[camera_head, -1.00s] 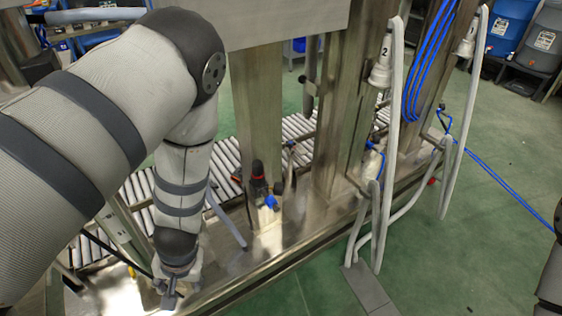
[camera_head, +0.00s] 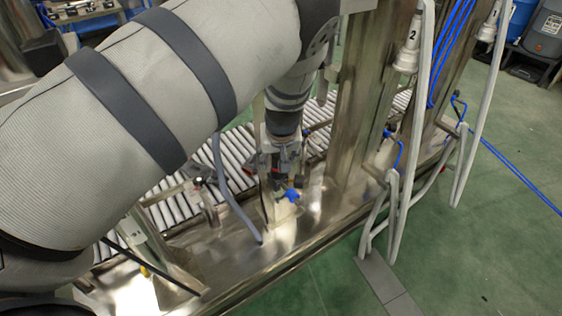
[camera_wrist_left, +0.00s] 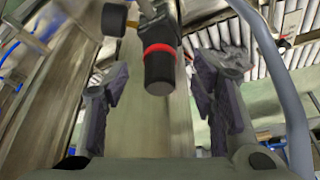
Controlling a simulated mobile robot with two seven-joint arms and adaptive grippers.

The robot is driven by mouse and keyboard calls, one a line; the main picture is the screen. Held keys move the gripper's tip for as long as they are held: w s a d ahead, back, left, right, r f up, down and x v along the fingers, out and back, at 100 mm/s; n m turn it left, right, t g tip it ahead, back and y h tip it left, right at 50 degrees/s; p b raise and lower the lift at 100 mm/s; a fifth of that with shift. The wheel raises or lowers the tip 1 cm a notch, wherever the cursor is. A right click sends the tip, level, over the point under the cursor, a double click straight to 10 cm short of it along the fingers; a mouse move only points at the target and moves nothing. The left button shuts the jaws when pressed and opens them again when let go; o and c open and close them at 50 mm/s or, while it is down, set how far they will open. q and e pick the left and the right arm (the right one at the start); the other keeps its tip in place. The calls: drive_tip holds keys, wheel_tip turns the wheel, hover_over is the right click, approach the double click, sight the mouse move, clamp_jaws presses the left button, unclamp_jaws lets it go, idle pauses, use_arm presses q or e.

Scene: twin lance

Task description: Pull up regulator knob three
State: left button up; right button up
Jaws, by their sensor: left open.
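The regulator knob (camera_wrist_left: 160,68) is a black cylinder with a red ring, in the upper middle of the left wrist view. No number shows on it. My left gripper (camera_wrist_left: 162,85) is open, with one finger on each side of the knob and visible gaps between. In the head view my left gripper (camera_head: 282,158) is over the regulator on the metal post's base, beside a blue fitting (camera_head: 291,195). There the gripper mostly hides the knob. My right gripper is in neither view.
A roller conveyor (camera_head: 233,160) runs behind the metal frame. A grey hose (camera_head: 228,190) hangs left of the regulator and also passes right of my fingers in the wrist view (camera_wrist_left: 285,90). White hoses (camera_head: 393,200) hang at the right.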

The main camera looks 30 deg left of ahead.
use_arm(q)
drive_tip(key=x, duration=0.2)
drive_tip(key=shift+w+f, duration=0.1)
drive_tip(key=shift+f, duration=0.1)
clamp_jaws()
drive_tip(key=shift+a+r, duration=0.1)
drive_tip(key=shift+r, duration=0.7)
drive_tip(key=shift+f, duration=0.1)
unclamp_jaws()
